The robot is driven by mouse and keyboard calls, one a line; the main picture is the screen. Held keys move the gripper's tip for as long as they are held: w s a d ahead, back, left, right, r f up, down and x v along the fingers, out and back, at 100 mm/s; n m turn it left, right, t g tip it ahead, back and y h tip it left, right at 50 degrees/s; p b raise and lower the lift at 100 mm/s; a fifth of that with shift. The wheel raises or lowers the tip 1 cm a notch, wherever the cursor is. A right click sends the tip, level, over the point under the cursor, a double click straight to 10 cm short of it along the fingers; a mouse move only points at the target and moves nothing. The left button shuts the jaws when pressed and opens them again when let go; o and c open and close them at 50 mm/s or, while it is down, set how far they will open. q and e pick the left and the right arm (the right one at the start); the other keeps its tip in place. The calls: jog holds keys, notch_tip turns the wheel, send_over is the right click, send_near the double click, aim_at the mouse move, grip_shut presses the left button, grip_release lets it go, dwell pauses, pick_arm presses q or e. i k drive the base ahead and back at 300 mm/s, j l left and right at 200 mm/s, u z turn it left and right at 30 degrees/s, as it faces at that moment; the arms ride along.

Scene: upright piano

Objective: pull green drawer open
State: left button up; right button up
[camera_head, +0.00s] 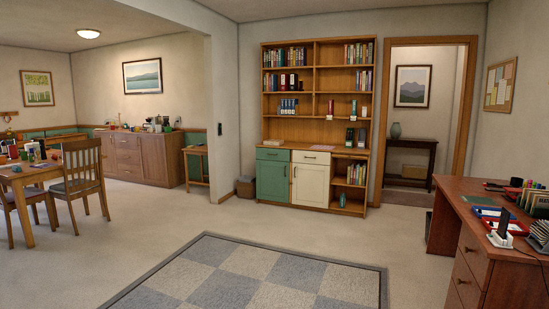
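The green drawer (273,154) is at the lower left of a tall wooden bookcase (316,58) against the back wall. It sits above a green cabinet door (271,181) and appears closed, with its front flush. A small dark handle shows on the drawer front. A cream drawer (311,158) and a cream door (309,186) are just to its right. The bookcase stands across the room, well away from me. Neither of my grippers is in view.
A checkered rug (250,275) lies on the floor before me. A wooden desk (480,215) with cluttered top stands at the right. A table (30,178) and chairs (80,178) are at the left. Open floor lies between the rug and bookcase. A doorway opens right of the bookcase.

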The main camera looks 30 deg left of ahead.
aim_at(273, 153)
jog(key=i+j+u, duration=0.6)
jog(key=i+u, duration=0.65)
jog(key=i, duration=4.7)
